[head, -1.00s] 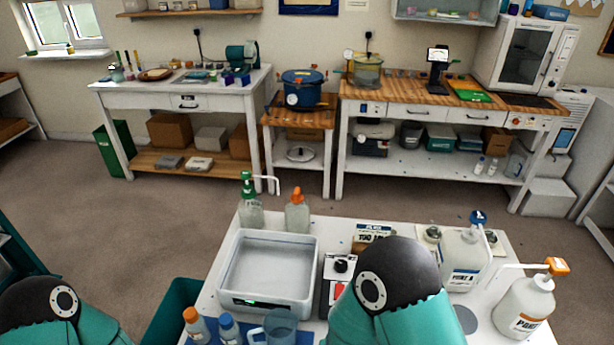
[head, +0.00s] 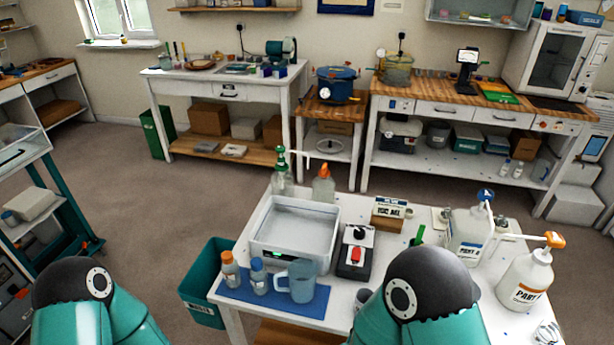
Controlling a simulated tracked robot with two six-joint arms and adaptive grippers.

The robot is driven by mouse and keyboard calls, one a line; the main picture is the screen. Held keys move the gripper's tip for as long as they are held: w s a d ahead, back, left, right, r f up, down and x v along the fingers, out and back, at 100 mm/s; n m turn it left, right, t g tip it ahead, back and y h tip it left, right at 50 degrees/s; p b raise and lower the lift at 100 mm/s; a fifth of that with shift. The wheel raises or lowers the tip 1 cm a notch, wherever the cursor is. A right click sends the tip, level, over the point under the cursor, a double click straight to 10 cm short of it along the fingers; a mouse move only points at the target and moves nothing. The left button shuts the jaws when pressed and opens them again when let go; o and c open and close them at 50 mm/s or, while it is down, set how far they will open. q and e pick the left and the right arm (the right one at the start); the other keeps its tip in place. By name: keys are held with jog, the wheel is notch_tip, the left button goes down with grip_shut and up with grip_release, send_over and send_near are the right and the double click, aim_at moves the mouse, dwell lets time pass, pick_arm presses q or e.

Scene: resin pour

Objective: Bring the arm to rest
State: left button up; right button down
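My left arm shows as a teal link with a black rounded joint at the lower left of the head view. My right arm shows the same way at the bottom centre right, in front of the white worktable (head: 283,323). Neither gripper is in view, so I cannot see whether they hold anything. The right arm hides part of the table's near right side.
The worktable bears a grey tray (head: 258,240), a blue jug (head: 297,282), a black box with a red switch (head: 356,255) and two pump jugs, Part A (head: 466,236) and Part B (head: 524,282). A teal bin (head: 203,285) stands left of it. Carpet beyond is clear.

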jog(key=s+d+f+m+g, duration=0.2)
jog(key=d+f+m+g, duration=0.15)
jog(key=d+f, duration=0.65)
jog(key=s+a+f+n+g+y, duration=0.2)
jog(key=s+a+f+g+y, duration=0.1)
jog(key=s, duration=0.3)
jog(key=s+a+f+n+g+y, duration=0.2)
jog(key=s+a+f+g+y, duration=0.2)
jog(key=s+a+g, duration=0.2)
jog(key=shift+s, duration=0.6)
